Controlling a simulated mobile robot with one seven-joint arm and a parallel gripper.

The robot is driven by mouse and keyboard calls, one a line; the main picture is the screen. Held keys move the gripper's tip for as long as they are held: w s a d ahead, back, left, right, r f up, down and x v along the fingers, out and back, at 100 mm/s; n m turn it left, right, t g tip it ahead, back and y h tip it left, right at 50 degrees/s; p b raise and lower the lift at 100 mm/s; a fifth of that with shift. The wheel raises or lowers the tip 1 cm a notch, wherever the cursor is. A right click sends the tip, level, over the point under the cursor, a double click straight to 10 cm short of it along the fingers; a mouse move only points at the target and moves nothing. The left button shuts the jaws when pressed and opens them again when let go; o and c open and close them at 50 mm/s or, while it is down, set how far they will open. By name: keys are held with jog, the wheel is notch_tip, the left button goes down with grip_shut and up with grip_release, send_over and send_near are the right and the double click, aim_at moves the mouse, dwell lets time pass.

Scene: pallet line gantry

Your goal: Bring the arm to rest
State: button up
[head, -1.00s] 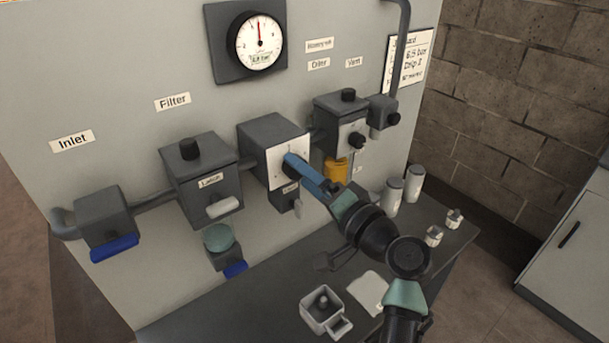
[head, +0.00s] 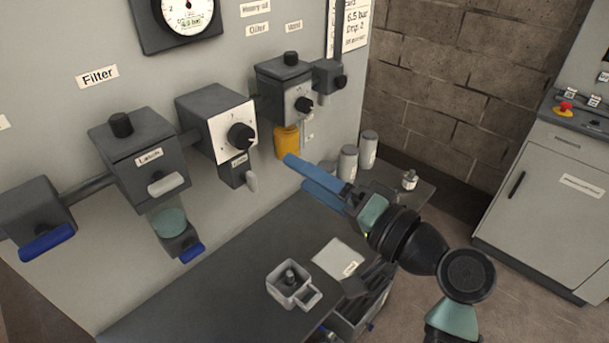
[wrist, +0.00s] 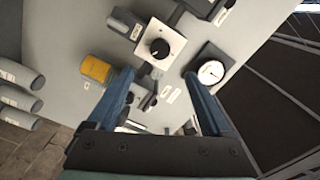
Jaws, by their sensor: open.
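My gripper (head: 297,173) has two blue fingers and is held out over the bench in front of the grey panel. Its fingers are apart with nothing between them. In the wrist view my gripper (wrist: 158,76) also shows spread and empty. The black knob (head: 241,137) on the white-faced box stands up and to the left of the fingertips, clear of them. The yellow bowl (head: 287,142) hangs just behind and above the fingertips in the head view; I cannot tell the exact gap.
The dark bench (head: 190,300) carries a small grey square cup (head: 292,292), a pale sheet (head: 338,258) and grey canisters (head: 347,163) near the panel. The gauge (head: 187,12) is above. A grey cabinet (head: 545,195) stands at right. Floor shows between bench and cabinet.

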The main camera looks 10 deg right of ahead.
jog(key=a+r+n+t+h, duration=0.2)
jog(key=a+r+t+h, duration=0.1)
jog(key=r, duration=0.7)
jog(key=a+r+n+t+h, duration=0.2)
jog(key=a+r+t+h, duration=0.15)
jog(key=r, duration=0.65)
jog(key=s+a+r+n+t+h, duration=0.1)
jog(key=s+r+t+h, duration=0.3)
jog(key=s+r, duration=0.8)
notch_tip(320, 180, up, 3)
jog(key=shift+s+a+f+n+t, duration=0.25)
jog(key=shift+a+t, duration=0.25)
jog(key=shift+t, duration=0.65)
jog(key=shift+w, duration=0.1)
